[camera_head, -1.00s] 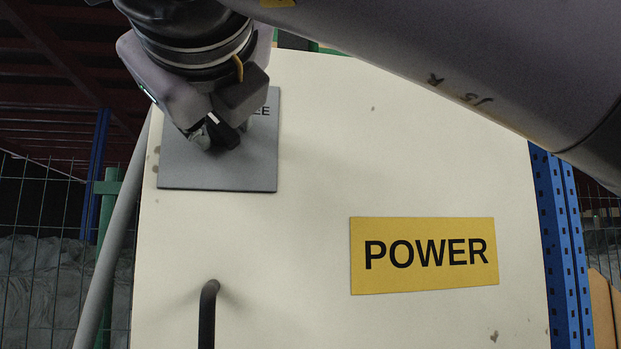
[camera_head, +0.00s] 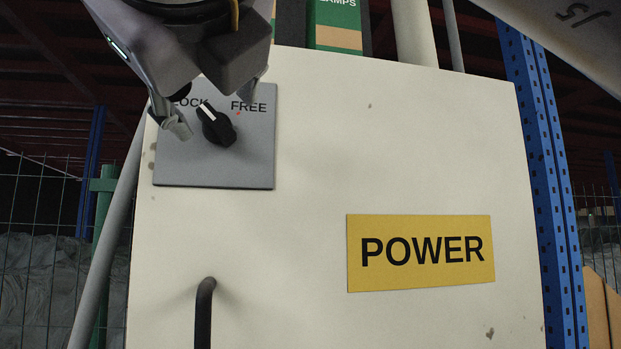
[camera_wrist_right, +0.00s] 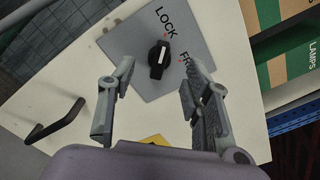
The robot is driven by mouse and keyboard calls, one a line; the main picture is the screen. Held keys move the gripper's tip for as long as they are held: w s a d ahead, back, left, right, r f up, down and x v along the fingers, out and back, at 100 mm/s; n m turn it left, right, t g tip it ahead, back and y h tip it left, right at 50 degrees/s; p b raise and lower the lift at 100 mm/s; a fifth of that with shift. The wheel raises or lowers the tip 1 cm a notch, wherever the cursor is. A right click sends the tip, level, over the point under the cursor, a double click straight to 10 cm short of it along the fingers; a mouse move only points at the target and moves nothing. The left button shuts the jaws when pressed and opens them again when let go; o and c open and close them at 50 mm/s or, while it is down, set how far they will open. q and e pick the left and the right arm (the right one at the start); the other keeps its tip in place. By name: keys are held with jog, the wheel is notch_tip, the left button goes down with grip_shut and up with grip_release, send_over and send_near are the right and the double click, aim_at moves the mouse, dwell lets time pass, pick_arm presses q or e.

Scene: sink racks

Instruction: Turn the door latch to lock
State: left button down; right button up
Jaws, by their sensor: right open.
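The door latch is a black knob (camera_head: 217,128) with a white pointer line, on a grey plate (camera_head: 215,172) marked LOCK and FREE. Its pointer tilts up and left, toward the LOCK word. In the right wrist view the knob (camera_wrist_right: 159,60) also points toward LOCK. My right gripper (camera_head: 214,110) is open in front of the plate, partly covering the LOCK word. In the wrist view its fingers (camera_wrist_right: 158,80) are spread wide with nothing between them, and the knob lies beyond their tips, apart from them. My left gripper is not in view.
The plate is on a cream panel (camera_head: 310,140) with a yellow POWER sign (camera_head: 421,252) and a black handle (camera_head: 204,315) below the latch. A blue perforated post (camera_head: 548,190) stands at the right. A grey slanted pole (camera_head: 100,260) stands at the left.

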jog(key=v, duration=0.8)
jog(key=shift+s+a, duration=0.15)
